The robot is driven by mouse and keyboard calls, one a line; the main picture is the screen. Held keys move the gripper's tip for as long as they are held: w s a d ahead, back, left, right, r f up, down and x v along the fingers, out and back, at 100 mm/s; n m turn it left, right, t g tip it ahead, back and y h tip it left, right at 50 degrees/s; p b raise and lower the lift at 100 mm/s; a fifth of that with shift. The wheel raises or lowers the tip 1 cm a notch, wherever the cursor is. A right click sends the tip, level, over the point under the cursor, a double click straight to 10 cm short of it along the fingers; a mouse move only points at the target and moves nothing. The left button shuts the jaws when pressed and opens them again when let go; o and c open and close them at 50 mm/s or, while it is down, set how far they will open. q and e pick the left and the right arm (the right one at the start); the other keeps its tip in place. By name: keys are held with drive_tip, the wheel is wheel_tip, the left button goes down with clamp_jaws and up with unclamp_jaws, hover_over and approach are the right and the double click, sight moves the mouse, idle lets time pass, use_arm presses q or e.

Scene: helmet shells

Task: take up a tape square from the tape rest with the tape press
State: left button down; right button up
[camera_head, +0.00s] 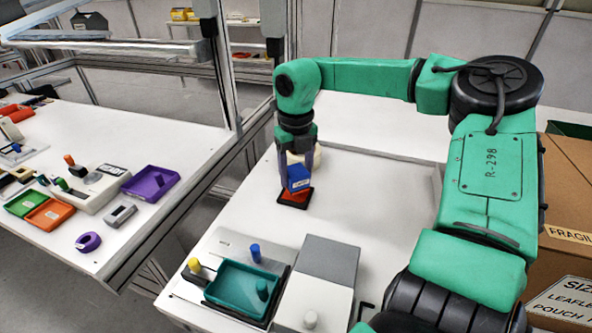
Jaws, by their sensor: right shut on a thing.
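My right gripper (298,170) points down at the back left of the near table and is shut on a blue block, which I take to be the tape press (298,185). Directly below the press is a small flat black pad with a red top, likely the tape rest (294,203). The press hides most of the red top. I cannot tell whether the press touches it, and no separate tape square can be made out. My left gripper is not in view.
A round cream object (318,156) stands just behind the gripper. A teal tray (241,290) and a grey-and-white sloped block (322,272) stand at the front. A brown carton (566,200) is on the right. The table's middle is clear.

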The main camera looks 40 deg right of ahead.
wheel_tip(320, 180, up, 11)
drive_tip(key=p, duration=0.7)
drive_tip(key=shift+f, duration=0.15)
